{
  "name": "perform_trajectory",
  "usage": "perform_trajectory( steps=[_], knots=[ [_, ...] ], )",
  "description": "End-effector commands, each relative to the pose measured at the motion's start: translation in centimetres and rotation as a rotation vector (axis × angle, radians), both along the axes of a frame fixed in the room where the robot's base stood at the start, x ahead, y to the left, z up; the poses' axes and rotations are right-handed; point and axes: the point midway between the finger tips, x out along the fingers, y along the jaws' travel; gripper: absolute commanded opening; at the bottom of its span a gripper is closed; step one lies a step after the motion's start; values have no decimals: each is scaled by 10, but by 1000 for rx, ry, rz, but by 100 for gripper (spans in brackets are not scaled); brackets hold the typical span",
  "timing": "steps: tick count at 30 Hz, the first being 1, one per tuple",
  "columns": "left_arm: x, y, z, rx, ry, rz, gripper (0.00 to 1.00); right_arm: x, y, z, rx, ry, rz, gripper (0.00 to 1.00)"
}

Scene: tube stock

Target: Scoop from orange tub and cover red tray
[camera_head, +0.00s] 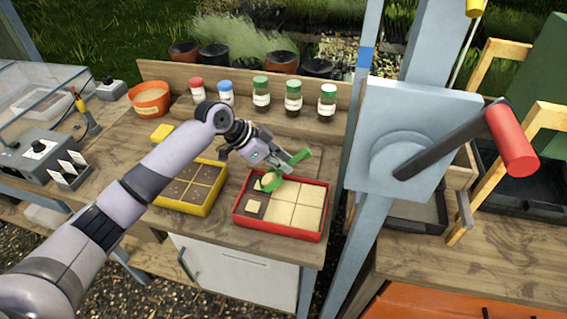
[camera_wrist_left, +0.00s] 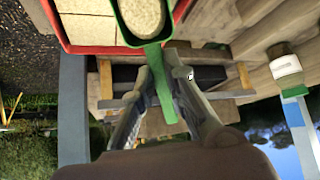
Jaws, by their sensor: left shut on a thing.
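The red tray (camera_head: 266,233) sits near the bench's front edge. Most of its compartments show a pale, sandy fill; the front left one is dark brown with a pale square in it. My left gripper (camera_head: 287,163) is shut on the handle of a green scoop (camera_head: 273,183), whose bowl is over the tray's back left part and hides some of it. In the left wrist view the scoop (camera_wrist_left: 164,90) holds pale material, and the red tray's rim (camera_wrist_left: 95,49) shows beside it. The orange tub (camera_head: 149,104) stands at the back left. My right gripper is not in view.
A yellow tray (camera_head: 187,210) with brown compartments lies left of the red tray, partly behind my left arm. Several capped jars (camera_head: 293,96) stand along the back. A grey post with a red-handled crank (camera_head: 512,138) rises to the right.

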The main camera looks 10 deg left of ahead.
Motion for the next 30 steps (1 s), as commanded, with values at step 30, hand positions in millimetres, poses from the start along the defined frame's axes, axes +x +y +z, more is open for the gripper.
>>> perform_trajectory(
  steps=[30],
  knots=[
    [0, 1, 1, -180, -88, 1, 0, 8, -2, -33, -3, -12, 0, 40]
  ],
)
